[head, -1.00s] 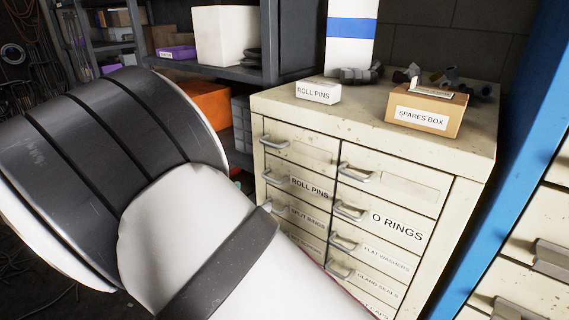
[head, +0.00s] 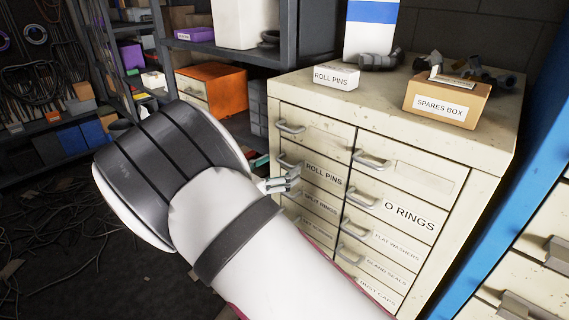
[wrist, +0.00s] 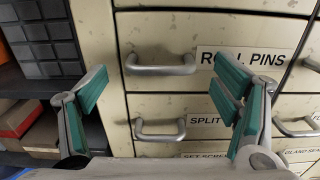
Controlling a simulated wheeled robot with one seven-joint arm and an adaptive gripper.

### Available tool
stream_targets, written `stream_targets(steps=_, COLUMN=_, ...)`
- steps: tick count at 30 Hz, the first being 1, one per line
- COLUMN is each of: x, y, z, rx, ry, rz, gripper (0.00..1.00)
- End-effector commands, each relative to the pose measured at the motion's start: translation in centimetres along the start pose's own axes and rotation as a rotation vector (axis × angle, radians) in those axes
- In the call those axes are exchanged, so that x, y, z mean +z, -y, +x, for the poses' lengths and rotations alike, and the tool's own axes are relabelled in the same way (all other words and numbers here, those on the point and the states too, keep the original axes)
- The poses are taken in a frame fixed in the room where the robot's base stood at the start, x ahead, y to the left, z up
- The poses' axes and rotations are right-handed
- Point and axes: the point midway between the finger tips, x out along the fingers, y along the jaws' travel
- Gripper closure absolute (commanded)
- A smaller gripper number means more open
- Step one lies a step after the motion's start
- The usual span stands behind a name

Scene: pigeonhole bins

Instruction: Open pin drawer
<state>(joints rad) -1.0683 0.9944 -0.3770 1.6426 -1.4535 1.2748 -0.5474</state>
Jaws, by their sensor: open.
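The pin drawer, labelled ROLL PINS (head: 323,175), is in the left column of the cream cabinet, second from the top, and looks closed. In the wrist view the ROLL PINS drawer (wrist: 155,32) has a grey bar handle (wrist: 160,68). My gripper (wrist: 165,88) is open, its teal-padded fingers spread to either side of that handle. The fingers do not appear to touch it. In the head view my gripper (head: 283,184) is partly hidden behind my arm, close to the cabinet's left column.
The SPLIT drawer handle (wrist: 160,130) sits just below. A blue frame (head: 535,130) stands at right. Dark shelving (wrist: 40,45) is left of the cabinet.

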Motion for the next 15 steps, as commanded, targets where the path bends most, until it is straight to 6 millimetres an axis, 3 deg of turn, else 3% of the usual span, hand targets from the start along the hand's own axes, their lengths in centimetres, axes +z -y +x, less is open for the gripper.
stream_targets(steps=6, x=0.0, y=0.0, z=2.1, rx=-0.001, ry=0.0, rz=0.0, gripper=0.18)
stream_targets(steps=15, x=0.0, y=0.0, z=2.4, rx=0.0, ry=0.0, rz=0.0, gripper=0.18)
